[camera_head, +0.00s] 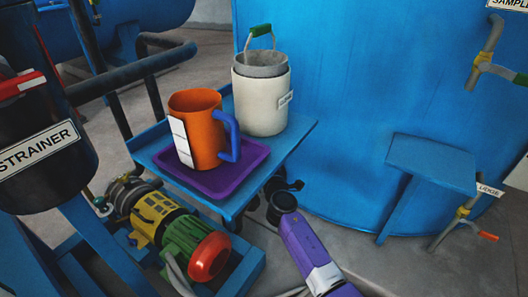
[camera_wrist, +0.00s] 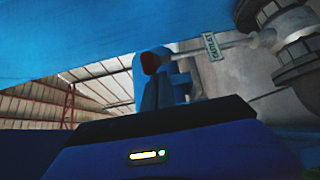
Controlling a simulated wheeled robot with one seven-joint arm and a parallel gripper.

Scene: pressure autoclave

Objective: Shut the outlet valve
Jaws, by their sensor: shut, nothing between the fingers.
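The OUTLET tag (camera_wrist: 211,46) hangs on a thin pale pipe in the wrist view. The pipe runs from a grey flanged fitting (camera_wrist: 292,50) at the upper right. A dark red piece (camera_wrist: 150,62) shows at its left, possibly the valve handle; I cannot tell how it is turned. My gripper (camera_head: 281,203) shows small and dark at the end of my purple arm in the head view, low by the trolley and the tank. Its fingers are hard to make out, but it is shut and empty. The outlet valve is not clearly visible in the head view.
A blue trolley (camera_head: 298,140) carries a purple tray (camera_head: 232,183), an orange mug (camera_head: 196,125) and a white bucket (camera_head: 262,100). The large blue tank (camera_head: 350,90) stands behind. A small blue shelf (camera_head: 430,160) and the sludge valve (camera_head: 460,212) are at right. A pump (camera_head: 165,222) is at left.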

